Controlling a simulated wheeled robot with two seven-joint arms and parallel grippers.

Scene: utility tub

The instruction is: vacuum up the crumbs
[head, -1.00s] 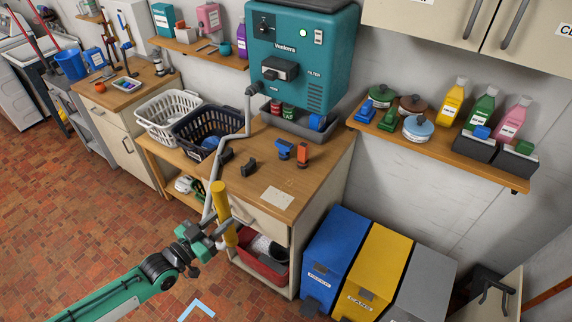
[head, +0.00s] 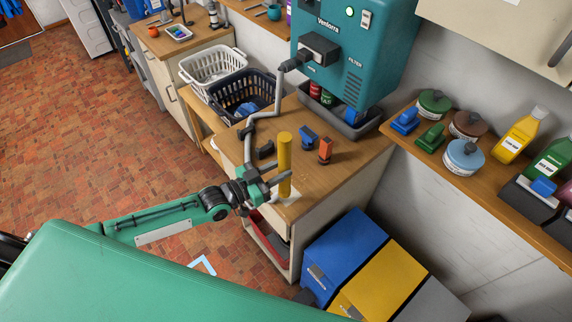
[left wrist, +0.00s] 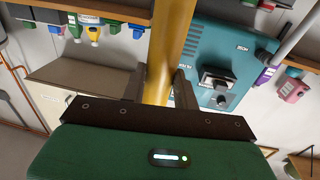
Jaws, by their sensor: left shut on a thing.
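A yellow wand (head: 285,160) stands upright in my left gripper (head: 281,186), over the front of the wooden workbench (head: 350,163). The left wrist view shows the wand (left wrist: 171,45) between the jaws. I cannot make out crumbs there. A grey hose (head: 252,120) runs from the teal wall unit (head: 350,60), beside its dark port, down towards my left gripper. A green light shows on the unit. My right gripper is not in view.
A blue block-shaped piece (head: 308,137) and an orange one (head: 325,150) stand right of the wand. Dark holders (head: 265,150) sit left of it. White (head: 212,62) and dark (head: 240,88) baskets are further left. Blue (head: 350,245) and yellow (head: 385,280) bins stand below right.

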